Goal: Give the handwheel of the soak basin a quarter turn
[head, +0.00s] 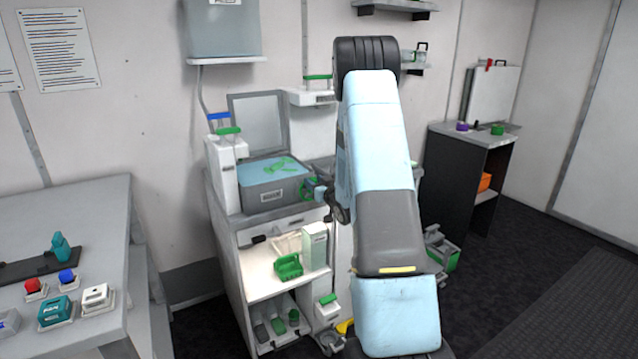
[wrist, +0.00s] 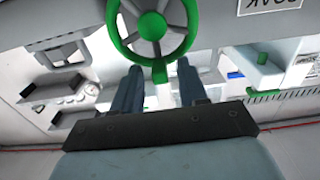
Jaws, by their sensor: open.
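The soak basin (head: 262,197) is a grey box with its lid raised, holding blue liquid and a green item. Its handwheel (head: 308,188) is green, on the basin's right side in the head view, partly hidden by my gripper (head: 323,191). In the wrist view the handwheel (wrist: 153,28) has a green rim, grey spokes and a green hub; its top is cut off. My gripper (wrist: 159,68) is open, its two blue-grey fingers pointing at the near rim. A green part of the wheel shows between the fingertips. I cannot tell whether they touch it.
An upside-down SOAK label (wrist: 270,5) shows in the wrist view. A white dispenser (head: 226,150) with green and blue tops stands left of the basin. Shelves below hold a green container (head: 288,267). A table (head: 100,210) with buttons is at left.

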